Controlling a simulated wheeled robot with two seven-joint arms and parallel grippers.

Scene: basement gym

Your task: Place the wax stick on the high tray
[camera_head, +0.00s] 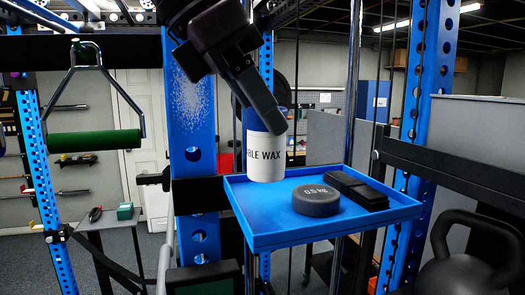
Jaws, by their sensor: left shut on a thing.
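The wax stick (266,158) is a white cylinder with dark "BLE WAX" lettering and a blue upper part. My left gripper (272,112) comes down from the top and is shut on its upper part. The wax stick is upright, over the left part of the blue high tray (262,240). Its lower end appears close above the tray floor; I cannot tell whether it touches. A round dark 0.5 kg weight (316,200) and a black folded item (357,190) lie on the tray. My right gripper is not in view.
Blue rack posts (193,150) stand behind and beside the tray. A green-handled attachment (93,140) hangs at left. A large black kettlebell (470,255) is at lower right. The tray's front left floor is clear.

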